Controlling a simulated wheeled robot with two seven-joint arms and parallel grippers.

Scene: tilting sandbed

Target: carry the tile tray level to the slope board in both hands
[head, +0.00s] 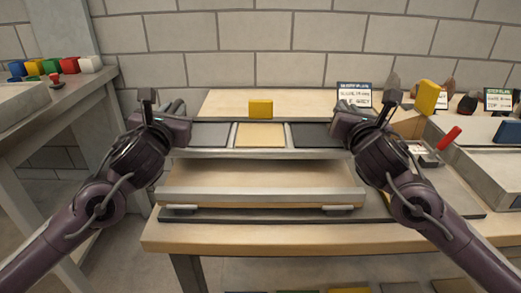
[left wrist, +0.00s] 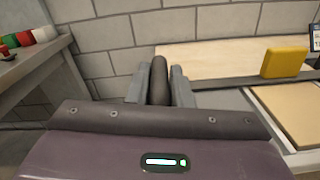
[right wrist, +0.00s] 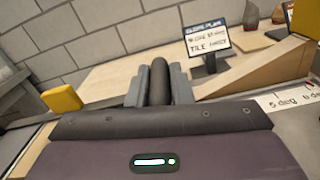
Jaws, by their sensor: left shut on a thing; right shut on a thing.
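The tile tray (head: 250,154) is a grey metal tray with dark tiles at both sides and a tan tile (head: 260,135) in the middle. My left gripper (head: 165,118) is shut on the tray's left handle (left wrist: 158,82). My right gripper (head: 363,118) is shut on its right handle (right wrist: 159,82). The tray looks about level in the head view. Below and in front of it is a wooden board with a grey front lip (head: 262,198), apparently the slope board. The tray hides its back part; I cannot tell the gap between them.
A yellow block (head: 260,109) shows at the tray's far edge; what it rests on is unclear. A sign (head: 354,94), a wooden wedge (right wrist: 260,72) and a grey bin (head: 485,160) stand at the right. Coloured blocks (head: 69,64) lie on the left table. The bench's front edge is clear.

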